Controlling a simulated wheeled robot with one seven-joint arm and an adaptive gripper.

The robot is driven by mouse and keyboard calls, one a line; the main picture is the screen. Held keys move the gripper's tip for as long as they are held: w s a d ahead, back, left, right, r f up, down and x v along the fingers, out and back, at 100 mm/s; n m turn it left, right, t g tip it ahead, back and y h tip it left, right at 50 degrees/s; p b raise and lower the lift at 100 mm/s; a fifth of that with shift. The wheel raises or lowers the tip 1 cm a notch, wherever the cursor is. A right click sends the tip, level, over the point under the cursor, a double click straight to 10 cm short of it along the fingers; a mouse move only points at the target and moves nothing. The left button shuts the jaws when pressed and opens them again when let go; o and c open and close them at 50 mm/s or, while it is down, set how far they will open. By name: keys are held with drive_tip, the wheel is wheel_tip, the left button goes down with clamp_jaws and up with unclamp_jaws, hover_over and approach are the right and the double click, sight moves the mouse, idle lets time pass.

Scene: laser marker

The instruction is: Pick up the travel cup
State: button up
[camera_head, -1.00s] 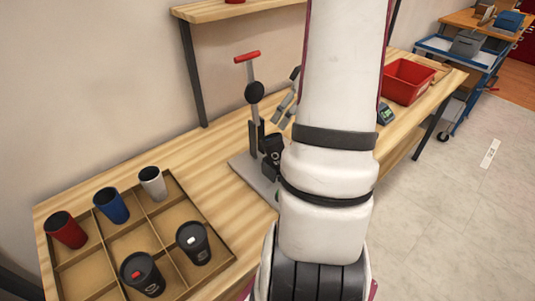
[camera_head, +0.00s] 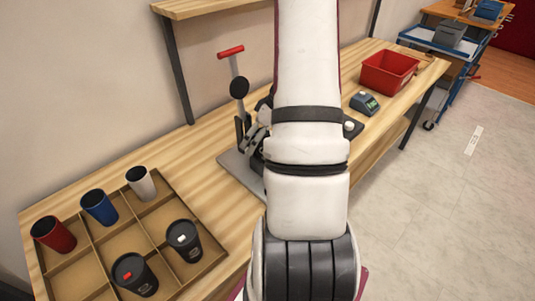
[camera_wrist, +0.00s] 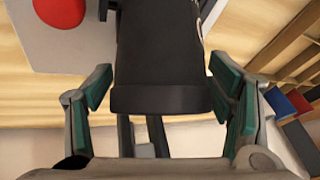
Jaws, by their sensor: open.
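A black travel cup (camera_wrist: 160,60) with a wider dark band and a pale mark at its edge fills the middle of the wrist view. My gripper (camera_wrist: 163,92) is open, with one green-padded finger on each side of the cup. A gap shows on the left; the right pad overlaps the cup's edge, and I cannot tell whether it touches. In the head view my arm hides this cup and most of the gripper at the lever press (camera_head: 238,100). Two other black lidded cups, one with a red tab (camera_head: 133,273) and one with a white tab (camera_head: 184,241), stand in the tray.
The divided tray (camera_head: 150,241) also holds a red cup (camera_head: 53,234), a blue cup (camera_head: 99,207) and a white cup (camera_head: 140,183). A red bin (camera_head: 390,73) and a small device (camera_head: 365,103) stand further along the wooden bench (camera_head: 190,150). A shelf is above.

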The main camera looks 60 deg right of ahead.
drive_tip(key=shift+w+a+f, duration=0.1)
drive_tip(key=shift+w+f, duration=0.05)
drive_tip(key=shift+f, duration=0.2)
drive_tip(key=shift+c, duration=0.4)
drive_tip(key=c, duration=0.7)
drive_tip(key=shift+r, duration=0.1)
drive_tip(key=shift+c, duration=0.2)
